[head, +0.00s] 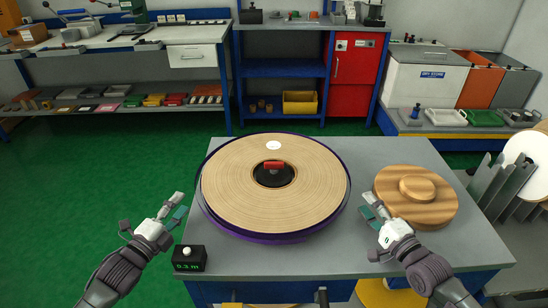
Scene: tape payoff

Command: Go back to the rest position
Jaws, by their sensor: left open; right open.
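My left gripper (177,207) is open and empty at the left edge of the grey table (320,258), left of the big reel. My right gripper (372,206) is open and empty over the table, between the reel and a wooden disc. The tape reel (240,200) is wide and tan with a purple rim. It lies flat at the table's middle, with a dark hub (273,178), a red piece (274,165) on the hub and a white round spot (273,145) behind it. The striped wooden disc (432,207) with a raised centre lies at the right. Both grippers look apart from these things.
A black box (189,259) with a white knob and a green "0.3 m" display sits at the table's front left. Grey upright plates (490,190) and a white disc (525,152) stand off the right edge. Benches and a red cabinet (354,80) line the back. Green floor (90,170) is open at left.

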